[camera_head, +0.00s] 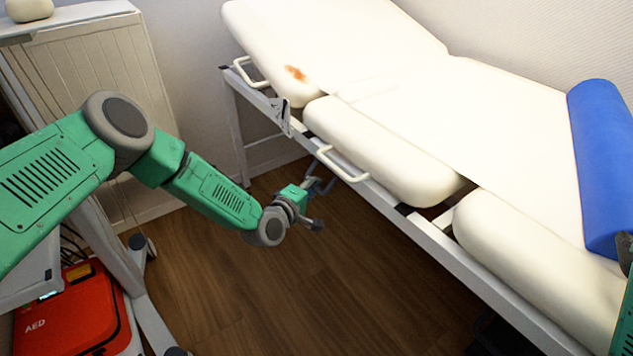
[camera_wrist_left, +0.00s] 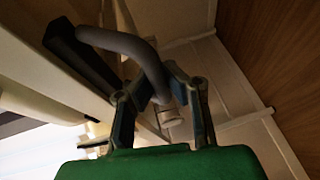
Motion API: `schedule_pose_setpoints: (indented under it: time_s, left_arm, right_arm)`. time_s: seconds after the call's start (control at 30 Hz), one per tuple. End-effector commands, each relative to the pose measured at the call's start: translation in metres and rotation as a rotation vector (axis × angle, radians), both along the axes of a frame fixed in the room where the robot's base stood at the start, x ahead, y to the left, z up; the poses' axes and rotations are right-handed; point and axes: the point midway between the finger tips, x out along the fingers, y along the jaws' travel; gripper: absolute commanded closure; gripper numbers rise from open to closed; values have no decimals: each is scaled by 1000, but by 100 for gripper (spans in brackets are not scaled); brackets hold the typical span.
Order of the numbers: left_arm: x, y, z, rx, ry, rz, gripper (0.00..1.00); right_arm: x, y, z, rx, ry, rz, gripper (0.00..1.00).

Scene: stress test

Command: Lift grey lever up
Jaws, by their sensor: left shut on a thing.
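The grey lever (camera_wrist_left: 128,43) is a curved bar in the left wrist view. The lever is too small and covered there to tell clearly.
A white handle (camera_head: 342,166) sticks out from the bed's rail close to my left gripper, and another (camera_head: 247,74) is farther back. A blue bolster (camera_head: 600,165) lies on the bed. A red AED case (camera_head: 75,312) is at lower left. The wooden floor (camera_head: 300,290) is clear.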

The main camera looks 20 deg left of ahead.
Motion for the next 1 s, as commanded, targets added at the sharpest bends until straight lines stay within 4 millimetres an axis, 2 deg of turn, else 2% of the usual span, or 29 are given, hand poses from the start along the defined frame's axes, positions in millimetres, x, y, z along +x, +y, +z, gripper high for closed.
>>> schedule_pose_setpoints:
  time_s: [0.03, 0.2, 0.5, 0.73, 1.0]
  left_arm:
    - [-4, -1, 4, 18, 31, -5, 100]
    - [-8, 2, 12, 96, 132, -7, 100]
    - [-14, 6, 20, 227, 304, -7, 100]
    - [-17, 7, 23, 295, 388, -8, 100]
    - [-19, 8, 22, 323, 429, -8, 100]
  right_arm:
    - [0, 0, 12, 0, 0, 0, 60]
    - [0, 0, 39, 0, 0, 0, 60]
    - [0, 0, 79, 0, 0, 0, 60]
    - [0, 0, 96, 0, 0, 0, 60]
    - [1, 0, 102, 0, 0, 0, 60]
